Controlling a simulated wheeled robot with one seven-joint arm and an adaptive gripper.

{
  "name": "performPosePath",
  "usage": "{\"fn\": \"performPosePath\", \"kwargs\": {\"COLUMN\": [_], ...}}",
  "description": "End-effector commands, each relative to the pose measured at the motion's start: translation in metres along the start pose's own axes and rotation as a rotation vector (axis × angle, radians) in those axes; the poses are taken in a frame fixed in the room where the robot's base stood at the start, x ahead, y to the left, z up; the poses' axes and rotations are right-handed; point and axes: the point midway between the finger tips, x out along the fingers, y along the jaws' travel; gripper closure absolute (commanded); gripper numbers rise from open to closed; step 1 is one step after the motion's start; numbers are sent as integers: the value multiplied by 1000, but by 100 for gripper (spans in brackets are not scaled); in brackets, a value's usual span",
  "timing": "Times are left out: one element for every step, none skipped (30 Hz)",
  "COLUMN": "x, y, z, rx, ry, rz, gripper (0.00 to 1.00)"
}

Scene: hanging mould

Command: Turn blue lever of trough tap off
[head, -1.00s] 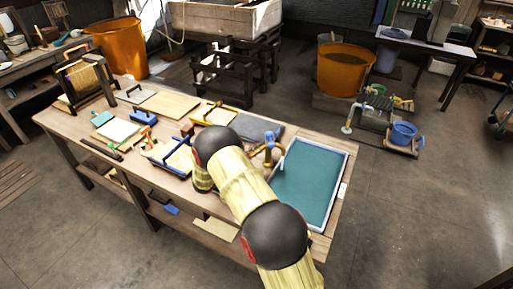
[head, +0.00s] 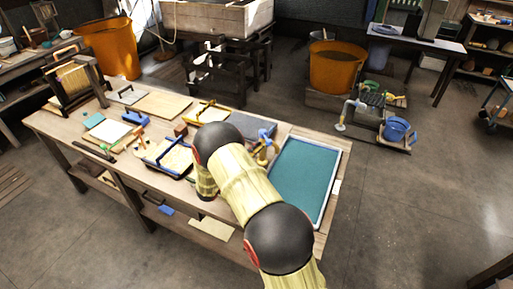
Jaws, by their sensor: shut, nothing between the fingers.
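The trough (head: 303,182) is a shallow basin with a pale rim and teal contents, at the right end of the long workbench. The small brass-yellow tap (head: 264,150) stands at its left edge, with a blue part (head: 271,132) at its top that looks like the lever. The lever's exact angle is too small to tell. My arm crosses in front of the bench, just left of the tap and trough. Its last visible link points down over the bench. My gripper is hidden, so its place relative to the lever does not show.
A grey slab (head: 243,124) lies behind the tap. Floor on the right is clear.

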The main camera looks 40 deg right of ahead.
Motion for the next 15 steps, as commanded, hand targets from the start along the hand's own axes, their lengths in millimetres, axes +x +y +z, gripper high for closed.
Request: {"fn": "performPosePath", "kwargs": {"x": [-5, -8, -12, -16, -20, -27, -32, -40, -48, -55, -62, -70, -77, -82, -90], "y": [-2, -3, -4, -4, -4, -5, -5, -3, -1, 0, 0, 0, 1, 0, 0], "z": [-5, -7, -11, -15, -19, -24, -26, -23, -22, -21, -21, -20, -19, -18, -18], "rx": [2, 2, 1, 2, 3, 2, 0, -4, -3, -2, -2, -2, -2, -2, -1], "ry": [2, 2, 1, 1, 1, 0, 0, 1, 0, 1, 2, 0, 1, 0, 0], "rz": [1, 1, 0, 0, 1, 0, -1, -1, -1, -1, -1, -1, 0, 0, 0], "gripper": [100, 100, 100, 100, 100, 100, 100, 100, 100, 100, 100, 100, 100, 100, 100]}}
